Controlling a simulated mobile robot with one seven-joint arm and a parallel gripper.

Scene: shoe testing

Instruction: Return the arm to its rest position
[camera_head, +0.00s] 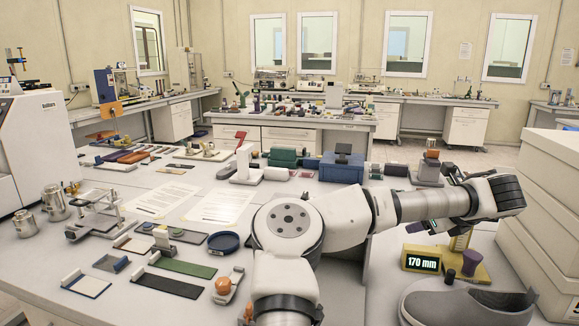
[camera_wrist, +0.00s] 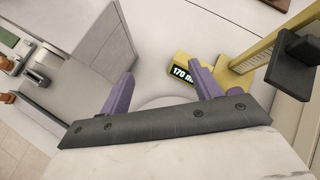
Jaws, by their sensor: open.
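My arm reaches across the head view from the bottom middle to the right, bent at the elbow. Its wrist end hangs above the yellow measuring device (camera_head: 476,272), whose display (camera_head: 421,262) reads 170 mm. In the wrist view my gripper (camera_wrist: 161,88) has its two purple fingers spread apart, with nothing between them. The display (camera_wrist: 183,72) shows just beyond the fingers, partly hidden by the right one. The yellow upright (camera_wrist: 252,55) of the device stands to the right of the fingers. The fingertips are hard to make out in the head view.
A grey shoe (camera_head: 465,304) lies at the bottom right, close below the device. Stacked pale boxes (camera_head: 545,200) stand at the right. The bench (camera_head: 120,262) at left holds papers, trays, metal pots and small test tools. A blue box (camera_head: 341,167) sits behind my arm.

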